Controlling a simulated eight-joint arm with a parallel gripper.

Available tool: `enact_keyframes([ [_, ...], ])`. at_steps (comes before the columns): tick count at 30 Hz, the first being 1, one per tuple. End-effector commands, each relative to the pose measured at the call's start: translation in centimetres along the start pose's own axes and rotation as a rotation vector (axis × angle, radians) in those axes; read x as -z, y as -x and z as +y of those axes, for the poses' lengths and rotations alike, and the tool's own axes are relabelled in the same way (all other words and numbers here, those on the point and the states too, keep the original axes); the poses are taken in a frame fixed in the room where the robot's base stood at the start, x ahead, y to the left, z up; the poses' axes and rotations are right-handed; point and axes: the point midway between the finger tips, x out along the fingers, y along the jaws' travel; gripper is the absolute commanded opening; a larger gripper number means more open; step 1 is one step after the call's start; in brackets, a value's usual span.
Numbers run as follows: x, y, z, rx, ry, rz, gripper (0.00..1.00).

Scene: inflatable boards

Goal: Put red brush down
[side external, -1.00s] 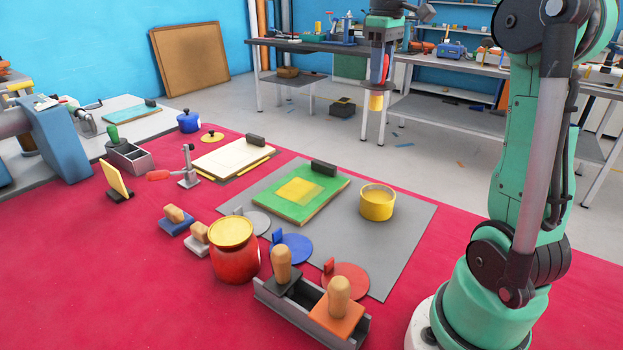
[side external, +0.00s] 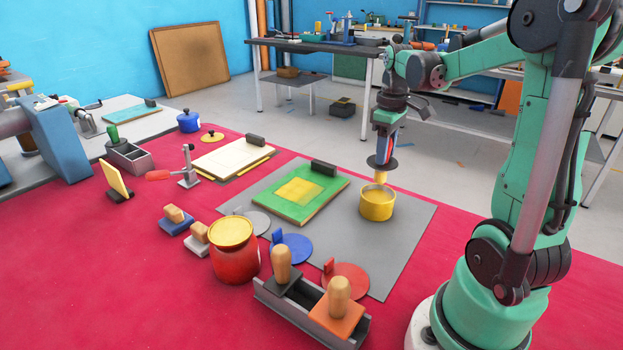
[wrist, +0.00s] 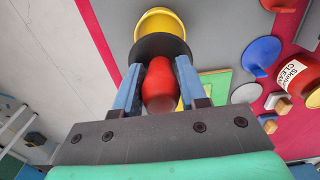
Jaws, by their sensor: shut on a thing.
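My gripper (side external: 385,146) is shut on the red brush, whose rounded red handle (wrist: 159,86) shows between the two blue fingers in the wrist view. A dark round disc (side external: 382,163) sits below the handle, with the pale yellow brush tip (side external: 381,177) under it. The brush hangs upright, with its tip just above or inside the rim of the yellow cup (side external: 376,206); I cannot tell which. In the wrist view the cup (wrist: 160,20) is partly hidden behind the disc.
The cup stands on a grey mat (side external: 400,245) beside a green board (side external: 285,205) with a yellow square. Blue (side external: 297,248) and red discs (side external: 347,281) lie nearer. A red jar (side external: 234,262) and a grey holder (side external: 275,300) with wooden-handled tools stand in front.

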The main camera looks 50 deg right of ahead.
Motion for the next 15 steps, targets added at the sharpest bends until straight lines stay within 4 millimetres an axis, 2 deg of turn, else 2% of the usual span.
enact_keyframes([
  [9, 0.0, -3.4, 0.0, 0.000, 0.000, 0.000, 0.00],
  [15, 0.0, -3.9, 0.0, 0.000, 0.000, 0.000, 0.00],
])
